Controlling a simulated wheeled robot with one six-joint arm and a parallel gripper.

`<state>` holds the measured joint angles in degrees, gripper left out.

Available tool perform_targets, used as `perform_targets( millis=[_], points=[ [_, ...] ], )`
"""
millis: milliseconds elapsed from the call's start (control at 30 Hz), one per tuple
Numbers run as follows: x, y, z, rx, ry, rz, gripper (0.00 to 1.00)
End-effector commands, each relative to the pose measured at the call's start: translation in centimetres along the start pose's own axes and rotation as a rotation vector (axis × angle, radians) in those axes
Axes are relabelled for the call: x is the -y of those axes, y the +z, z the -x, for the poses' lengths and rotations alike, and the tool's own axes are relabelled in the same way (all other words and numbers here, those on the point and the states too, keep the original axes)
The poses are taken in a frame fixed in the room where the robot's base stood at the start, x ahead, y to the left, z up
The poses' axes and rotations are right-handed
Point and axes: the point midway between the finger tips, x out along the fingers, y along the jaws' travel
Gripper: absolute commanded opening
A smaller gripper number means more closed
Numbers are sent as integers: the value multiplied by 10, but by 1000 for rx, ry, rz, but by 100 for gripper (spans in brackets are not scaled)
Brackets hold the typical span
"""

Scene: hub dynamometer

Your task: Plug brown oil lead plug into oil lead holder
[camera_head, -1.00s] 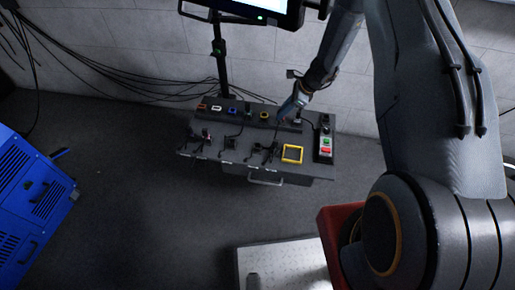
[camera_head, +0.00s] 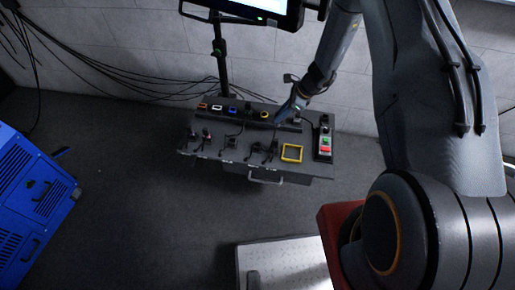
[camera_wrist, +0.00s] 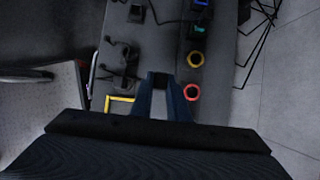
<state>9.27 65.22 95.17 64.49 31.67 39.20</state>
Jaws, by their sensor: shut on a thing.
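My gripper (camera_head: 279,119) is low over the dark sloped panel (camera_head: 215,151), near the right end of its back row of coloured sockets. In the wrist view its fingers (camera_wrist: 166,79) are close together on a small dark thing, taken as the brown oil lead plug; its colour cannot be made out. A red-ringed socket (camera_wrist: 192,92) is just right of the fingertips, with a yellow-ringed socket (camera_wrist: 194,59) above it. An orange-brown socket (camera_head: 202,106) is at the row's far left. Which one is the oil lead holder cannot be told.
Several black leads and plugs (camera_head: 257,147) stand along the panel's front, left of a yellow square frame (camera_head: 291,153). A control box (camera_head: 325,144) with green and red buttons is at the right. A monitor (camera_head: 255,11) stands behind. Loose cables run along the wall.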

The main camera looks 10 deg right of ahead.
Motion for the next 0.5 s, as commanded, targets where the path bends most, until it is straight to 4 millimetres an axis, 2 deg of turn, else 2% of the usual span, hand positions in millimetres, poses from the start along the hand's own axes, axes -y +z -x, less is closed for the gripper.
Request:
perform_targets(
  millis=[500],
  points=[
    [0, 26, -14, 0, 0, 1, 0]
  ],
)
